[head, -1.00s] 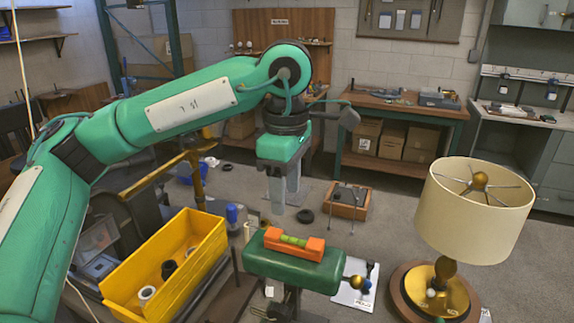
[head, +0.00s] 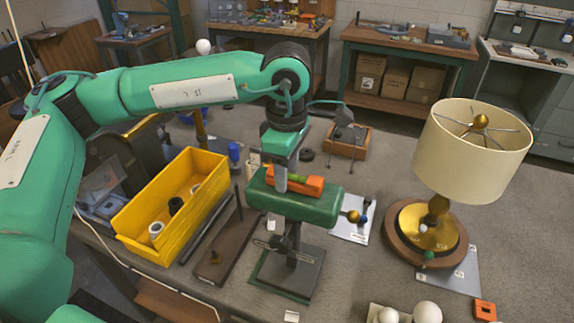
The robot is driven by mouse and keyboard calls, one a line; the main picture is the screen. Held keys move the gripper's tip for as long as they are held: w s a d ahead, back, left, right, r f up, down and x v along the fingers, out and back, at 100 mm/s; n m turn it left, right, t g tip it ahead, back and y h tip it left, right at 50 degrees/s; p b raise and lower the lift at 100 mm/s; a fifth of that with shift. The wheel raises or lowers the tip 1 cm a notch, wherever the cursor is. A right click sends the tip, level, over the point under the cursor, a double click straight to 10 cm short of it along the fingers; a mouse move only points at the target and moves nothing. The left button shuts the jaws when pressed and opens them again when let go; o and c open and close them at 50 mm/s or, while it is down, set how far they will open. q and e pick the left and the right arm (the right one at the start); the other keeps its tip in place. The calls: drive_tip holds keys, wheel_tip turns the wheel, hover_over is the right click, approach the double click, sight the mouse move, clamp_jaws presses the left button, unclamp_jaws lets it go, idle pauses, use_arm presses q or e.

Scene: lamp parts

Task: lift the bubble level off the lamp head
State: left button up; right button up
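The bubble level (head: 314,185) is an orange bar with a green vial, lying on top of the dark green lamp head (head: 318,211). The lamp head is a rounded block held up on a dark stand (head: 290,268). My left gripper (head: 284,183) points down from above at the left half of the level. One finger shows in front of the level; the other is mostly hidden behind it. I cannot tell whether the fingers press on the level. My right gripper is not in view.
A yellow bin (head: 152,213) with small parts stands to the left. A lamp with a cream shade (head: 470,150) stands to the right. A white card (head: 352,231) and an open wooden box (head: 347,142) lie nearby. White bulbs (head: 427,312) are at the front edge.

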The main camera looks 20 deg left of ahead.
use_arm(q)
clamp_jaws()
drive_tip(key=shift+r, duration=0.8)
drive_tip(key=shift+r, duration=0.1)
idle(0.4)
drive_tip(key=shift+r, duration=0.1)
drive_tip(key=shift+r+p, duration=0.55)
drive_tip(key=shift+r, duration=0.5)
drive_tip(key=shift+r+p, duration=0.6)
drive_tip(key=shift+r, duration=1.4)
drive_tip(key=shift+r, duration=0.1)
